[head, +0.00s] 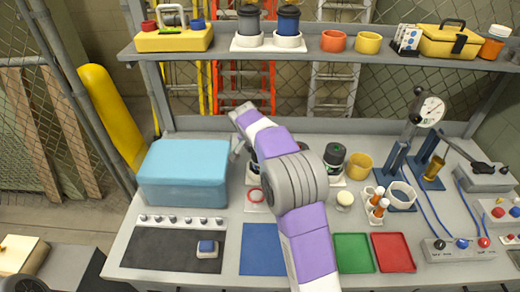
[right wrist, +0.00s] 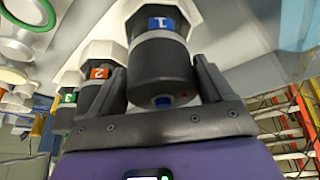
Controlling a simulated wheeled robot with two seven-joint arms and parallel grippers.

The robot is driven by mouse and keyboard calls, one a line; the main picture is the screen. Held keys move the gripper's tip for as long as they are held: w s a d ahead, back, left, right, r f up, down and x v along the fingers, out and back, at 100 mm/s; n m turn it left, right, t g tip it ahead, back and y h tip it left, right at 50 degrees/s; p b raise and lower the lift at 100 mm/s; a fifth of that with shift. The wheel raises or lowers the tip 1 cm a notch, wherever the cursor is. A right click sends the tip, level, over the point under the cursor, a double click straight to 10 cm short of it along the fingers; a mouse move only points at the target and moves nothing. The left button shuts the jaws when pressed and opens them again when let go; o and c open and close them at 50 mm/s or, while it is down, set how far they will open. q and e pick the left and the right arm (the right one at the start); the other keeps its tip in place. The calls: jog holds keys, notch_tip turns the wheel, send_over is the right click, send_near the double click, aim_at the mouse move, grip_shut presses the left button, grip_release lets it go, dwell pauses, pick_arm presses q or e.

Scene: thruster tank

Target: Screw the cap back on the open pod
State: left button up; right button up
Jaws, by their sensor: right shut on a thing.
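My right gripper (right wrist: 160,68) reaches over the row of pods on the bench. Its fingers are shut on the dark grey cap (right wrist: 162,72) of a pod with a blue label 1 (right wrist: 160,22). That pod stands in a white hexagonal holder, and the cap is lined up with it; I cannot tell whether the threads are engaged. Beside it in the right wrist view are pod 2 with an orange label (right wrist: 98,74) and pod 3 with a green label (right wrist: 68,98). My arm hides much of the row in the head view. My left gripper is out of view.
A blue box (head: 184,172) stands left of the row. A white plate with a red ring (head: 256,197) lies in front. Right are a yellow cup (head: 359,166) and a press with a gauge (head: 431,110). Green (head: 353,253) and red (head: 393,252) trays lie near the front edge.

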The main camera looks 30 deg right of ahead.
jog(key=m+g+p, duration=0.1)
jog(key=m+p, duration=0.1)
jog(key=m, duration=0.1)
jog(key=shift+h, duration=0.3)
jog(key=shift+s+d+m+g+p, duration=0.15)
jog(key=shift+m+g+p, duration=0.75)
jog(key=shift+m+p, duration=1)
jog(key=shift+f+m+g+p, duration=0.15)
jog(key=shift+m+g+p, duration=0.65)
jog(key=shift+m+p, duration=1.6)
jog(key=shift+s+m+g+y+p, duration=0.1)
jog(key=shift+m+g+y+p, duration=0.45)
jog(key=shift+m+p, duration=0.95)
jog(key=shift+f, duration=0.15)
jog(key=shift+a, duration=0.2)
jog(key=o, duration=0.8)
jog(key=shift+c, duration=0.2)
jog(key=shift+o, duration=0.6)
